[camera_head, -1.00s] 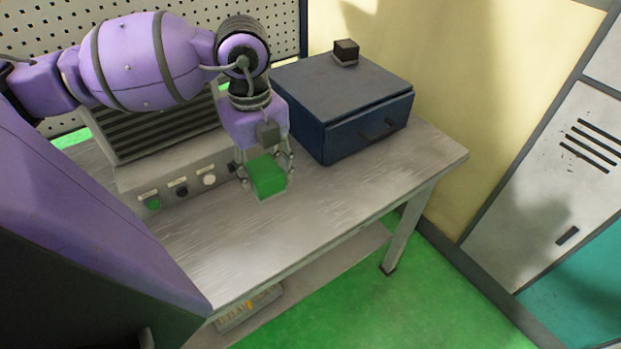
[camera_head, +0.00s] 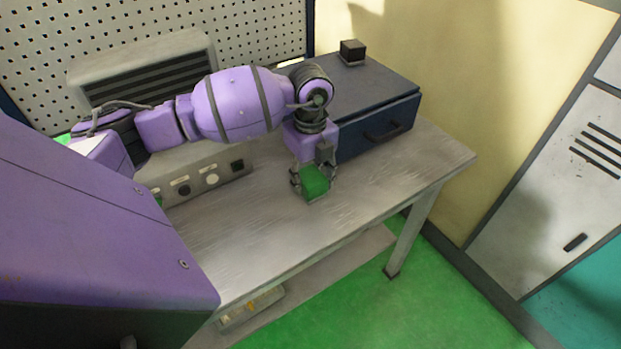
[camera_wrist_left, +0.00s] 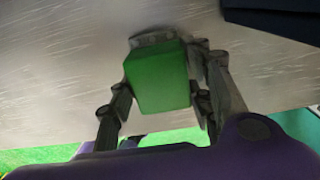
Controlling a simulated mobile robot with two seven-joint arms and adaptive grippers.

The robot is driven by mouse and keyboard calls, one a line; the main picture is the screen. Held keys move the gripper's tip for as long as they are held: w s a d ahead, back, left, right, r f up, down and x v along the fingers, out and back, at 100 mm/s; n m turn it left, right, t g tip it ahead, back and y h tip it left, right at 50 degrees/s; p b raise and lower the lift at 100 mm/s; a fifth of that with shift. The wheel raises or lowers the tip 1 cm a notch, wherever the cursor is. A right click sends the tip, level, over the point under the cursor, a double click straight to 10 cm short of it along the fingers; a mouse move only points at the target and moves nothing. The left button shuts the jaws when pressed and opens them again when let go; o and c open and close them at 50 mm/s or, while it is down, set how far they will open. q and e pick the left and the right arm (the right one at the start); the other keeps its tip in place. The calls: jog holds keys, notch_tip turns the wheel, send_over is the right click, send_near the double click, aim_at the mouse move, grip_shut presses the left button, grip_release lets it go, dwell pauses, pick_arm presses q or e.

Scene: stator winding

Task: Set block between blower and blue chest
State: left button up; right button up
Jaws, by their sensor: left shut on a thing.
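The green block (camera_head: 314,181) is held between the fingers of my left gripper (camera_head: 314,184), over the workbench in front of the blue chest. The block also shows in the left wrist view (camera_wrist_left: 159,77), with my left gripper's fingers (camera_wrist_left: 165,90) on both sides of it. Whether the block touches the bench top is hard to tell. The blue chest (camera_head: 377,131) is a dark blue box with a front handle, partly hidden by my left arm. The blower (camera_head: 150,72) is the grey louvred unit with a knob panel at the left, partly behind my arm. My right gripper is not in view.
The grey workbench (camera_head: 270,230) has bare room along its front and right. A small black cube (camera_head: 352,51) stands on the chest. A perforated panel (camera_head: 260,28) is behind, a wall and lockers (camera_head: 560,170) are at the right. A box lies on the lower shelf.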

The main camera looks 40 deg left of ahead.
aim_at(310, 176)
pick_arm(q)
jog(key=shift+f, duration=0.3)
jog(key=shift+f, duration=0.2)
jog(key=o, duration=1.5)
notch_tip(310, 176, up, 12)
jog(key=shift+r, duration=0.2)
